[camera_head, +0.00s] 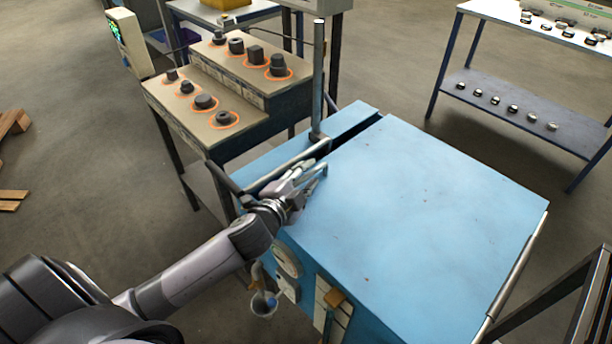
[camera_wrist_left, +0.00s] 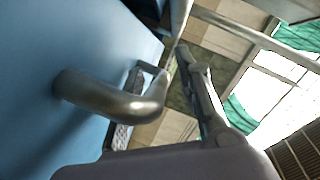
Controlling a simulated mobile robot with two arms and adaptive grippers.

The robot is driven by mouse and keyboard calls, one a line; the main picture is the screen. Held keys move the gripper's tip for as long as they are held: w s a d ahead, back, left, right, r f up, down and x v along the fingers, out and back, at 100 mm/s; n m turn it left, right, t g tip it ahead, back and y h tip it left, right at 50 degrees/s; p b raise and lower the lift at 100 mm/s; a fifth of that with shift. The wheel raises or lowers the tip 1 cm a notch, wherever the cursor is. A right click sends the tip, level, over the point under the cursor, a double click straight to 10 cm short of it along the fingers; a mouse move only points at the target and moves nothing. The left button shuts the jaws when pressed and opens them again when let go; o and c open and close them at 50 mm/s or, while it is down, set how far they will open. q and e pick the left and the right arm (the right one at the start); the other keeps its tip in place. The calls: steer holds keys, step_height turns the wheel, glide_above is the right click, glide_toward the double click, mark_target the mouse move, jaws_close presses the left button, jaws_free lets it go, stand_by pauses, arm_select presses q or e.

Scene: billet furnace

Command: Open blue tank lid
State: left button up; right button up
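The blue tank (camera_head: 335,300) stands right of centre in the head view. Its blue lid (camera_head: 430,220) lies flat and closed on top. My left gripper (camera_head: 308,180) is at the lid's left edge, with its fingers pointing toward a metal handle there. In the left wrist view, the bent metal handle (camera_wrist_left: 118,100) comes out of the blue lid surface (camera_wrist_left: 75,45). My left gripper's fingers (camera_wrist_left: 172,92) are apart, and the handle's bend is close to the left finger. I cannot tell whether they touch. My right gripper is not in view.
A stepped table (camera_head: 175,112) with dark parts in orange rings stands behind the tank at left. An upright metal post (camera_head: 318,85) rises at the lid's back left. A shelf rack (camera_head: 500,95) stands at back right. Floor is clear between them.

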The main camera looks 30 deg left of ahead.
arm_select(q)
jaws_close()
stand_by(0.7)
